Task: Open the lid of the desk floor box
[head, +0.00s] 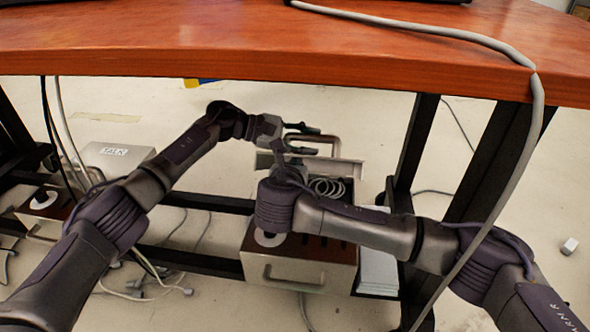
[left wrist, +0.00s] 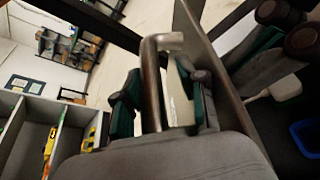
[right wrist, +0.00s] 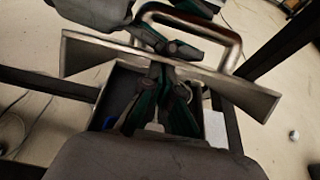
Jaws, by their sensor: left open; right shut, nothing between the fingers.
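The floor box (head: 310,252) stands under the desk, with its top open and a coiled cord (head: 327,187) showing inside. Its metal lid (head: 348,170) is raised along the far side and also spans the right wrist view (right wrist: 240,90). A bent metal handle (head: 328,142) projects from the lid. My left gripper (head: 308,139) is open at the handle; in the left wrist view, the handle bar (left wrist: 151,90) lies between its spread fingers. My right gripper (right wrist: 160,76) is shut and empty at the lid's inner side, over the box opening. Whether it touches the lid is unclear.
The orange desk top (head: 250,45) hangs over the work area, with dark legs (head: 415,140) right of the box. A grey cable (head: 500,205) hangs in front of my right arm. A second box with a labelled lid (head: 115,155) stands at left. Cables lie on the floor.

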